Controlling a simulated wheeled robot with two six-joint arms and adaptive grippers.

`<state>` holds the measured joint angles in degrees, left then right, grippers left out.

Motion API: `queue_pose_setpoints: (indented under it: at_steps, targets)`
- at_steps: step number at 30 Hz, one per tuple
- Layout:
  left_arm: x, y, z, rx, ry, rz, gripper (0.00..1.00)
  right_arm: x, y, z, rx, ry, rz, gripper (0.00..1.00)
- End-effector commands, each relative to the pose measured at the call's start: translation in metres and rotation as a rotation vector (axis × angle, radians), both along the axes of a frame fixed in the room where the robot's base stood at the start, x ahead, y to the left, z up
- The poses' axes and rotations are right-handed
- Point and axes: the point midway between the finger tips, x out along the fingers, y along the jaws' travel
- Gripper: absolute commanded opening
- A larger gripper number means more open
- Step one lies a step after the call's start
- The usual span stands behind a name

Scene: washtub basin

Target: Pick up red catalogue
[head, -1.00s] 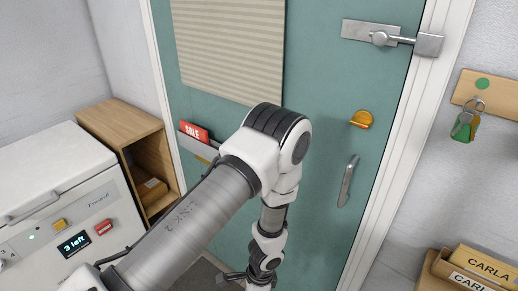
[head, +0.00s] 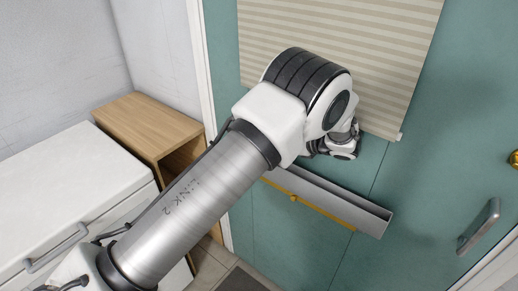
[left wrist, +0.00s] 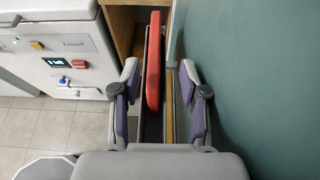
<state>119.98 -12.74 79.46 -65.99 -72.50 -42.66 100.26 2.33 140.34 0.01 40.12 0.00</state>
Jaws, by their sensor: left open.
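The red catalogue (left wrist: 154,62) stands on edge in the grey door holder (head: 345,205), seen from above in the left wrist view. My left gripper (left wrist: 159,68) is open. Its two fingers show on either side of the catalogue, which is nearer the left finger. I cannot tell how far the fingertips are from it in depth, and they are not shut on it. In the head view the catalogue is hidden behind my left arm, and the gripper fingers are hidden too. My right gripper is in neither view.
The holder is fixed to a teal door (head: 430,130) with a striped blind (head: 400,60) above it and a handle (head: 478,226) at right. A wooden shelf unit (head: 150,120) and a white chest appliance (head: 70,185) stand at left, close to the arm.

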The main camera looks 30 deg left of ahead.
Motion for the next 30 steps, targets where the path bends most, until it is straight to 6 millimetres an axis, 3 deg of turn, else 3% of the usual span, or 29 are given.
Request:
queue_pose_setpoints:
  at_steps: [12,19,20,23,24,30]
  targets:
    - [0.001,0.059,-0.026,-0.003,0.002,0.004,0.47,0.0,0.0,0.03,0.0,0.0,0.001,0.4]
    - [0.002,0.062,-0.03,-0.002,0.001,0.001,0.47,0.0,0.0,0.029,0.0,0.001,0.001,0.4]
    - [0.002,0.062,-0.03,-0.002,0.001,0.001,0.4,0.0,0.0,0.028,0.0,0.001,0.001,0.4]
    - [0.002,0.062,-0.03,-0.002,0.001,0.001,0.04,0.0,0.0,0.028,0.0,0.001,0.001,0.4]
    - [0.002,0.062,-0.03,-0.002,0.001,0.001,0.0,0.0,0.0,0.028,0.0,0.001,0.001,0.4]
    - [0.002,0.062,-0.03,-0.002,0.001,0.001,0.0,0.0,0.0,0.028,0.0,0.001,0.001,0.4]
